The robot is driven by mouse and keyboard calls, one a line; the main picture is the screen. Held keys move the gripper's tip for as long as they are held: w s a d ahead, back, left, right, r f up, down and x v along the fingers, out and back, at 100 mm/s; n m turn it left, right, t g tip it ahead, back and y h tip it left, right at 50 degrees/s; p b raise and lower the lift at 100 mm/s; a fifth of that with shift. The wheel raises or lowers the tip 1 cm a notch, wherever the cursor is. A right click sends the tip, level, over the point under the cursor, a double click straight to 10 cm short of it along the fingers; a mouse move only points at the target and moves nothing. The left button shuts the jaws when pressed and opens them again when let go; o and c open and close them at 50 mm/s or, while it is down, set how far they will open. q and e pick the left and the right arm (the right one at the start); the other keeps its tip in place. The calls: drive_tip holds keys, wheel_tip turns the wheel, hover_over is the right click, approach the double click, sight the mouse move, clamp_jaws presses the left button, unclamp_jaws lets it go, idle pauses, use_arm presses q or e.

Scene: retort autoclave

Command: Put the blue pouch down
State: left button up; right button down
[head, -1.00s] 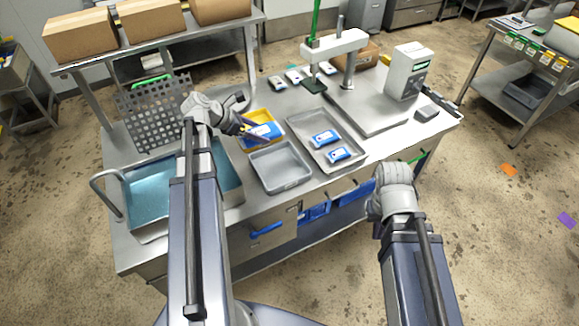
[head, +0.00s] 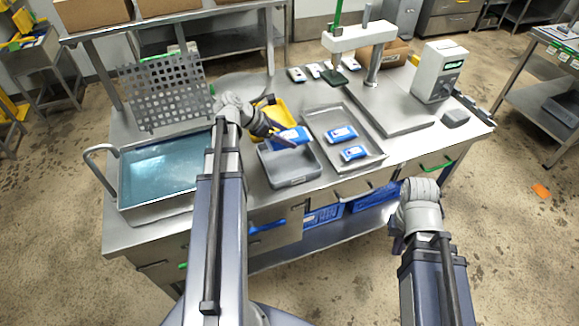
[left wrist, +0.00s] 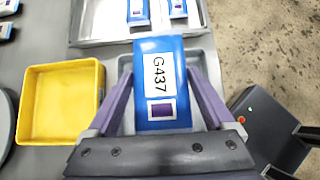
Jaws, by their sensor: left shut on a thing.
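My left gripper (left wrist: 160,95) is shut on a blue pouch (left wrist: 158,60) with a white label reading G437 and a dark purple square. The pouch is between the two purple fingers. In the head view the blue pouch (head: 292,137) is over the far part of a grey tray (head: 292,181); whether it touches the tray is unclear. The grey tray's rim (left wrist: 124,66) shows around the pouch in the left wrist view. A yellow tray (left wrist: 60,103) beside it is empty. My right gripper (head: 398,242) hangs in front of the bench; its fingers are mostly hidden.
A metal tray (head: 368,137) holding two blue pouches (head: 342,133) is right of the grey tray. A water-filled basin (head: 165,166) and a perforated plate (head: 160,95) are at left. A white device (head: 437,72) stands at the back right.

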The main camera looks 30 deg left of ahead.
use_arm(q)
wheel_tip(320, 180, down, 10)
drive_tip(key=b, duration=1)
drive_tip(key=shift+f, duration=0.15)
drive_tip(key=o, duration=1.4)
